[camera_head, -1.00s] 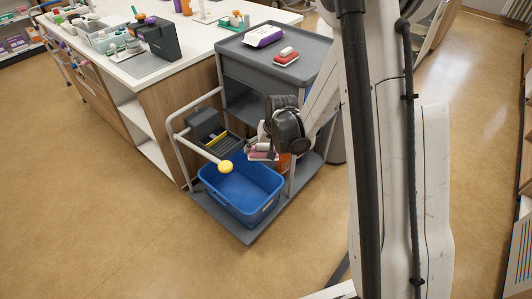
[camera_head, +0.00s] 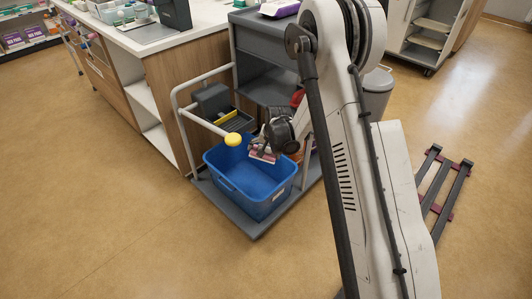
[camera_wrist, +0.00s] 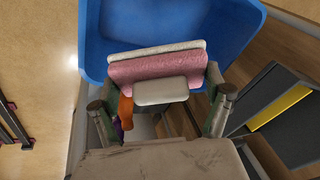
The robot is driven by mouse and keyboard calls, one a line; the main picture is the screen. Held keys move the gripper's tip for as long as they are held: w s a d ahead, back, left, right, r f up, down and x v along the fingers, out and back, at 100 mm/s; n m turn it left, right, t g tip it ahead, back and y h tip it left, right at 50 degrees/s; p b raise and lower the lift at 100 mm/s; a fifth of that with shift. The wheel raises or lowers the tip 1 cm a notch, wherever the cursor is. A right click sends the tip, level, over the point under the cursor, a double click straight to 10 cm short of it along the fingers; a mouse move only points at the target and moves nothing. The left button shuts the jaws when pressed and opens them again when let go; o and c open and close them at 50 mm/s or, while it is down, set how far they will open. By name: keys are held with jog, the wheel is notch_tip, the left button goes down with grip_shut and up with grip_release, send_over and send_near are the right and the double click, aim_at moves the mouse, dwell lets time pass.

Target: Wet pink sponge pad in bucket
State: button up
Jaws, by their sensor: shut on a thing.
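The blue bucket (camera_head: 228,186) stands on the low grey cart platform. My gripper (camera_head: 264,152) is over its back right rim, shut on the pink sponge pad (camera_head: 259,157). In the wrist view the pad (camera_wrist: 158,68) has a pink layer, a whitish far face and a pale handle block (camera_wrist: 161,91) between my fingers. The blue bucket (camera_wrist: 115,28) lies beyond the pad. Whether the pad is below the rim, and whether the bucket holds water, I cannot tell.
A yellow-capped grey rail (camera_head: 233,139) reaches over the bucket's back left, close to my gripper. A grey wringer tray (camera_head: 215,103) with a yellow strip is behind it. The grey cart (camera_head: 262,60) stands behind my arm. Open floor lies in front and to the left.

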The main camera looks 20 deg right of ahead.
aim_at(264, 157)
jog(key=b+x, duration=0.1)
jog(key=x, duration=0.2)
jog(key=shift+w+d+f, duration=0.1)
jog(key=shift+d+f, duration=0.1)
notch_tip(264, 157, down, 21)
jog(key=b, duration=0.2)
dwell(1.5)
jog(key=shift+r, duration=0.1)
dwell(0.5)
jog(key=shift+r+p, duration=3)
jog(key=shift+r, duration=6.6)
